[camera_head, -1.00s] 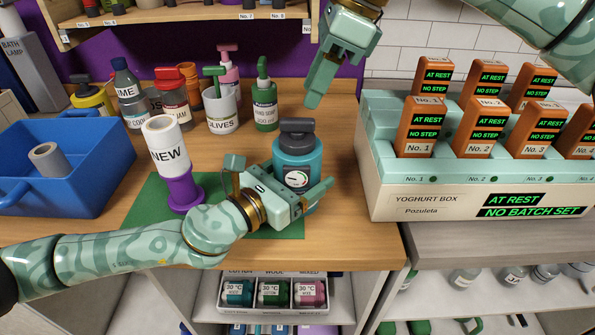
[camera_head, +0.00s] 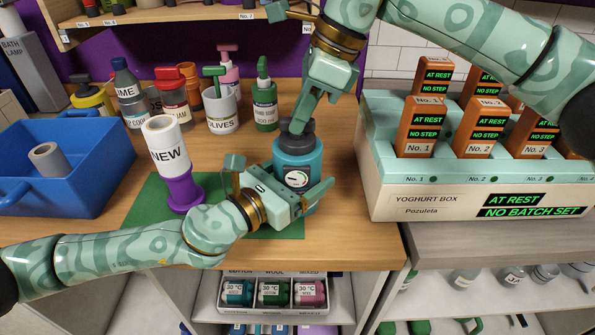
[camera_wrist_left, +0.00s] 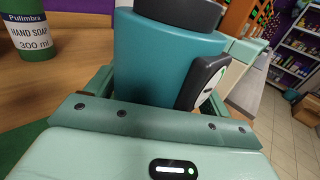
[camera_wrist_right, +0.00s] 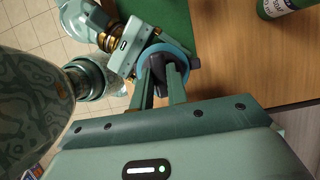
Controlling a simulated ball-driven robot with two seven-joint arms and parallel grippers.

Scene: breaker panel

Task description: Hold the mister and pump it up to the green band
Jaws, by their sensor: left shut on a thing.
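The mister (camera_head: 298,158) is a teal bottle with a dark grey pump top (camera_head: 299,130) and a round gauge (camera_head: 297,178) on its front. It stands upright by the green mat's right side. My left gripper (camera_head: 283,184) is shut around its body, and the left wrist view shows the teal body (camera_wrist_left: 155,60) between the fingers. The gauge (camera_wrist_left: 208,84) is seen edge-on there; its needle is too small to read. My right gripper (camera_head: 300,122) points down at the pump top. In the right wrist view its fingers (camera_wrist_right: 163,90) are close at the dark pump top; their grip is unclear.
A white NEW roll on a purple stand (camera_head: 184,190) is left of the mister on the green mat (camera_head: 143,212). A blue tray (camera_head: 60,200) is further left. Bottles, including green hand soap (camera_head: 264,112), stand behind. The yoghurt box (camera_head: 470,200) is to the right.

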